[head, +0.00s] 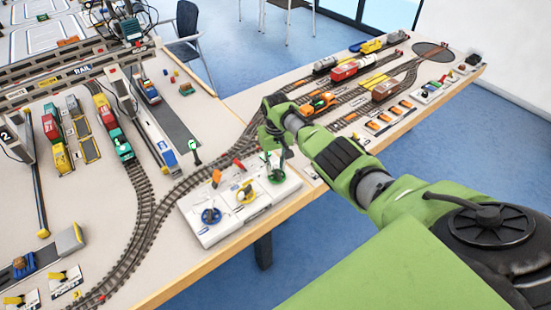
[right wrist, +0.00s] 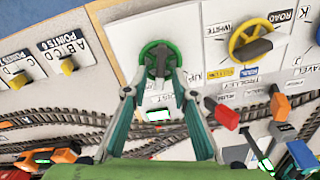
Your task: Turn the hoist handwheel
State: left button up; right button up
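A control panel (head: 212,230) at the table's front edge carries three handwheels: blue (head: 211,216), yellow (head: 246,192) and green (head: 276,175). My right gripper (head: 277,152) is over the green wheel. In the right wrist view, its fingertips (right wrist: 160,76) close in on the dark grip piece at the middle of the green wheel (right wrist: 146,50). The fingers hide part of the wheel and the label below it, so I cannot read its name in full. The yellow wheel (right wrist: 250,44) stands to the right there, apart from the fingers. My left gripper is not in view.
A red lever (right wrist: 222,116) stands close to the right finger. Track (head: 143,200) runs behind the panel. An orange locomotive (head: 318,103) stands beyond the gripper. A gantry crane (head: 120,90) spans the left of the table. The blue floor in front is clear.

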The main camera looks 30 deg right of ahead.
aim_at(275, 168)
notch_tip(275, 168, up, 12)
dwell(0.4)
jog(key=shift+f, duration=0.1)
dwell(0.8)
